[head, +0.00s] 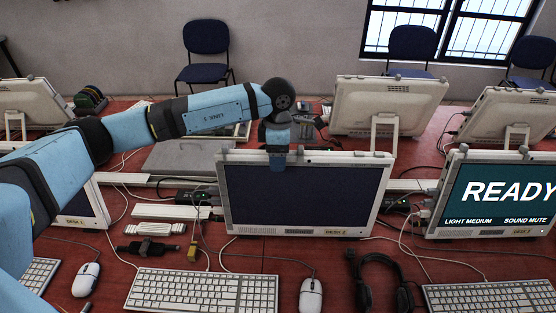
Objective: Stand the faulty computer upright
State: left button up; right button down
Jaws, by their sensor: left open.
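A grey flat slab (182,158) lies on the red desk behind and left of the middle monitor. It looks like a computer lying flat, and my left arm hides part of the area around it. The middle computer (310,196), labelled DESK 2, stands upright with a dark screen. My left gripper (278,163) points down at the top edge of this middle monitor, left of its centre. It is open, but its fingers are hard to make out, and I cannot tell whether they touch the monitor. My right gripper is out of view.
A READY monitor (498,196) stands at the right, and upright monitors (388,106) show their backs across the desk. Keyboards (203,291), mice (311,297), a headset (378,281) and loose cables crowd the front. Blue chairs (206,38) stand by the wall.

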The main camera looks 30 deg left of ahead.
pick_arm(q)
notch_tip(320, 180, up, 12)
jog(key=b, duration=0.1)
jog(key=shift+w, duration=0.15)
jog(key=shift+a, duration=0.1)
